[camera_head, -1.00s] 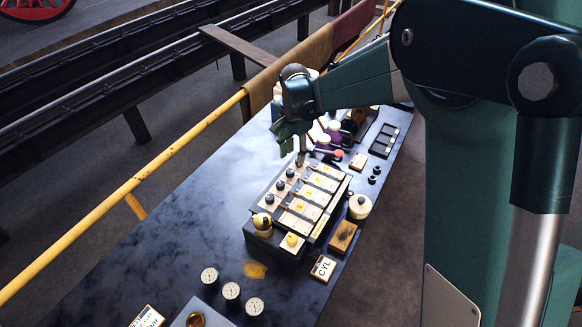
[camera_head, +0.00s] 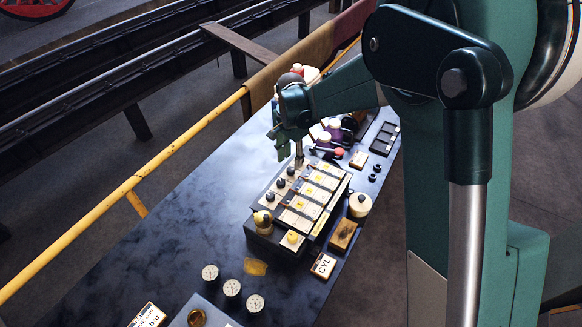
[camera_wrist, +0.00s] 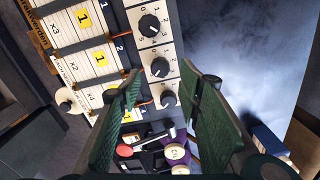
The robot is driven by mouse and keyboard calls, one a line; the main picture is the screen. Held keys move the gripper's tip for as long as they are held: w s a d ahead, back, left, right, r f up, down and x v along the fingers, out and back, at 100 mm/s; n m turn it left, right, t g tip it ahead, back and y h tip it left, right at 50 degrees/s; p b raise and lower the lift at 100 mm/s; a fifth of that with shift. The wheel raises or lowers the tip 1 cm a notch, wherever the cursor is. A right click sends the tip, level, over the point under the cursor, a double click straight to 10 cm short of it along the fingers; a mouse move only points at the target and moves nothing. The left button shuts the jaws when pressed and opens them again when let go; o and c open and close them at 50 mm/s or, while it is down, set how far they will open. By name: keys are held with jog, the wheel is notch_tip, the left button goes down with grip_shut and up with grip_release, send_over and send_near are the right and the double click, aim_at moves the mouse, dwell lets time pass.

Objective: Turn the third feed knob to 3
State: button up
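The feed panel (camera_head: 318,232) is a dark box on the bench with cream strips, yellow number tags and a row of black knobs. In the wrist view three knobs show on a numbered cream strip: an upper one (camera_wrist: 149,26), a middle one (camera_wrist: 160,67) and a lower one (camera_wrist: 168,99). My gripper (camera_wrist: 172,80) is open, its green fingers on either side of the lower knob; whether they touch it I cannot tell. In the head view my gripper (camera_head: 298,157) points down at the far end of the knob row and hides the last knob.
Purple-and-white pieces (camera_wrist: 175,152) and a red-ended lever (camera_wrist: 124,150) lie just beyond the panel. A round cream pot (camera_head: 360,204) and a CYL sign (camera_head: 323,265) stand by its side. Gauges (camera_head: 232,288) are at the front. A yellow rail (camera_head: 150,170) runs along the bench.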

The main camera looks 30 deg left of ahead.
aim_at(291, 169)
jog(key=shift+f, duration=2.55)
jog(key=shift+c, duration=0.6)
jog(key=c, duration=0.8)
